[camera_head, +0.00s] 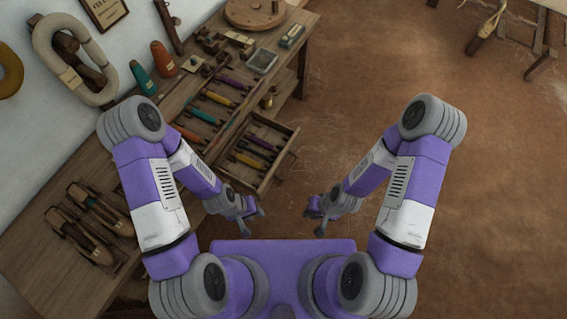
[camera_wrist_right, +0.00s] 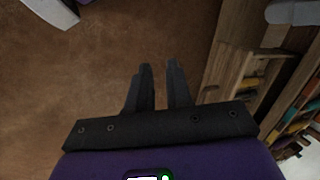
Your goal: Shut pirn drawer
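The pirn drawer (camera_head: 279,174) is pulled out from the right side of the wooden bench, with several coloured pirns (camera_head: 254,151) lying inside. My left gripper (camera_head: 252,221) is open and empty, below the drawer's near corner in the head view and apart from it. My right gripper (camera_head: 315,221) is open and empty over the floor, to the right of the drawer front. In the right wrist view its two fingers (camera_wrist_right: 160,72) stand apart with nothing between them. The drawer front (camera_wrist_right: 232,78) shows there to the right of the fingers, not touching them.
The bench top (camera_head: 60,265) carries shuttles (camera_head: 95,218), a pirn rack (camera_head: 215,105), cones (camera_head: 163,58) and a small tray (camera_head: 261,61). The brown floor (camera_head: 350,90) right of the drawer is clear. A wooden frame (camera_head: 541,62) stands at the far right.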

